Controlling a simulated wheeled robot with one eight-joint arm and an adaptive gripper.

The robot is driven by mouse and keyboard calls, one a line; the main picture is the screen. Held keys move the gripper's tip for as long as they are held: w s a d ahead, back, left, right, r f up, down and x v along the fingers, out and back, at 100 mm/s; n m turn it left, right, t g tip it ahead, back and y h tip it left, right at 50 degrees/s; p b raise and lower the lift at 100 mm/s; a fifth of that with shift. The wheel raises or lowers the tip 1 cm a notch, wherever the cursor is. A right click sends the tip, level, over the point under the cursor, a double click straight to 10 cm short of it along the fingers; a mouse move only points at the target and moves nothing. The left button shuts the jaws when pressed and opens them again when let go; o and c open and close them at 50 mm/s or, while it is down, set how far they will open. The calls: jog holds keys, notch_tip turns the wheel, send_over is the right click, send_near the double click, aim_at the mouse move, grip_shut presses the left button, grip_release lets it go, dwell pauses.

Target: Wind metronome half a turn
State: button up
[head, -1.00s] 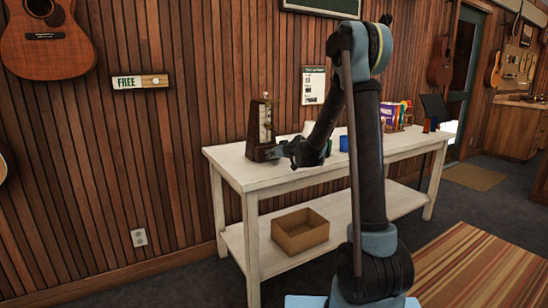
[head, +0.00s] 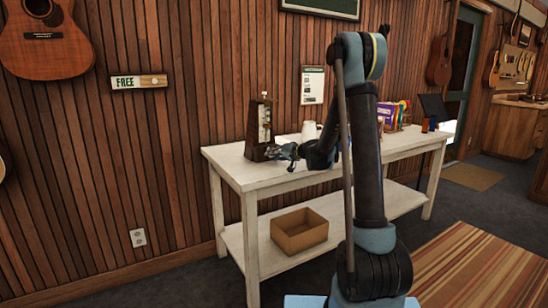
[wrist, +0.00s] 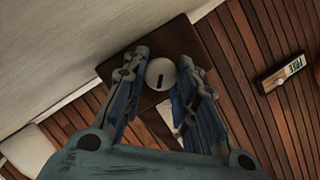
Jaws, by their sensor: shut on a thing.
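The metronome (head: 259,120), a dark wooden tapered case with a pale front strip, stands upright on the left end of the white table (head: 231,170). In the wrist view its brown case (wrist: 178,36) fills the area ahead of the fingers. A round pale winding knob (wrist: 161,73) with a dark slot shows against the case. My gripper (head: 279,152) is at the lower right side of the metronome. In the wrist view my gripper (wrist: 165,62) has a finger on each side of the knob and is shut on it. The knob is hidden in the head view.
A white mug (head: 309,130) stands behind my forearm. Coloured books or boxes (head: 391,116) are farther right on the table. An open cardboard box (head: 299,237) sits on the lower shelf. A FREE sign (head: 139,82) hangs on the wood wall.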

jog(key=m, duration=0.1)
jog(key=m+y, duration=0.1)
jog(key=m, duration=0.1)
jog(key=shift+w+d+f+y, duration=0.2)
jog(key=shift+w+d+y, duration=0.1)
jog(key=shift+d+y, duration=0.1)
jog(key=shift+s+a+f+m+y, duration=0.1)
jog(key=shift+m+y, duration=0.25)
jog(key=shift+m, duration=0.55)
jog(key=shift+f+m+y, duration=0.1)
jog(key=shift+m+y, duration=0.25)
jog(key=shift+m, duration=0.55)
jog(key=o, duration=1)
jog(key=shift+a, duration=0.1)
jog(key=shift+o, duration=0.2)
jog(key=shift+s, duration=0.1)
jog(key=v, duration=1.2)
jog(key=shift+f, duration=0.15)
